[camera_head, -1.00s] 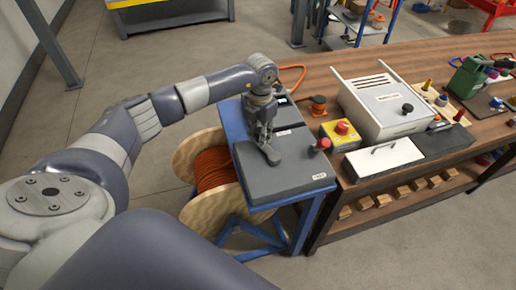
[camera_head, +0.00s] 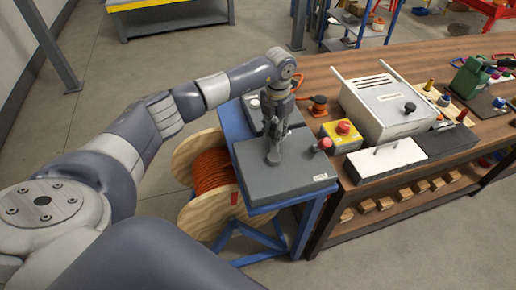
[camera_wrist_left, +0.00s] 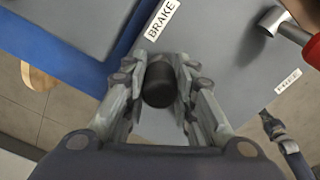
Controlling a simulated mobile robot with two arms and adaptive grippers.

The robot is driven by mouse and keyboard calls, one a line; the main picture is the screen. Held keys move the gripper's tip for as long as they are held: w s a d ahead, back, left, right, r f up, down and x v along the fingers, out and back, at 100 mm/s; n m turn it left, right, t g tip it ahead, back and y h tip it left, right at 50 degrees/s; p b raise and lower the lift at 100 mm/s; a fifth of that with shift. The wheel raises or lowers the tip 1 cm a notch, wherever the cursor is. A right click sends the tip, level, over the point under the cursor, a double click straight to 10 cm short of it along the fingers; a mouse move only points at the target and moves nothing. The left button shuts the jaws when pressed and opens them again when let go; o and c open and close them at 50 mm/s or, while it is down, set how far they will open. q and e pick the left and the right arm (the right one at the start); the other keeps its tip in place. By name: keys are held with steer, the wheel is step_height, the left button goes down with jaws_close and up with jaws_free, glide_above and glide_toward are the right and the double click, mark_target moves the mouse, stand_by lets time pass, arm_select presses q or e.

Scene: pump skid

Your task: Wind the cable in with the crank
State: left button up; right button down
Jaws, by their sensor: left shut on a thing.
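My left gripper (camera_head: 274,140) is over the grey housing top (camera_head: 300,180) of the blue stand, pointing down. In the left wrist view its fingers (camera_wrist_left: 162,95) are shut on a black crank knob (camera_wrist_left: 160,82). The grey crank arm (camera_head: 274,158) shows just below the fingers in the head view; the gripper hides part of it. The wooden drum (camera_head: 208,215) stands left of the housing, with orange cable (camera_head: 212,178) wound on it. A red mark (camera_head: 234,198) shows on its near flange. My right gripper is not in view.
A red-knobbed lever (camera_head: 325,144) sits at the housing's right edge, near BRAKE (camera_wrist_left: 161,20) and FREE (camera_wrist_left: 287,81) labels. A yellow box with a red button (camera_head: 343,128) and a white cabinet (camera_head: 385,108) stand on the wooden bench to the right. Floor left of the drum is clear.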

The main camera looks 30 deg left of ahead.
arm_select(q)
steer(key=shift+w+d, duration=0.15)
steer(key=shift+d, duration=0.35)
steer(key=shift+w+d, duration=0.15)
steer(key=shift+d, duration=0.35)
steer(key=shift+w+d, duration=0.1)
steer(key=shift+d, duration=1.75)
steer(key=shift+s+d, duration=0.25)
steer(key=shift+d, duration=0.2)
steer(key=shift+s+d+p, duration=0.4)
steer(key=shift+s+d, duration=0.2)
steer(key=shift+d, duration=0.3)
steer(key=o, duration=1.1)
steer(key=shift+w+a, duration=0.1)
steer(key=shift+w, duration=0.05)
steer(key=shift+c, duration=0.2)
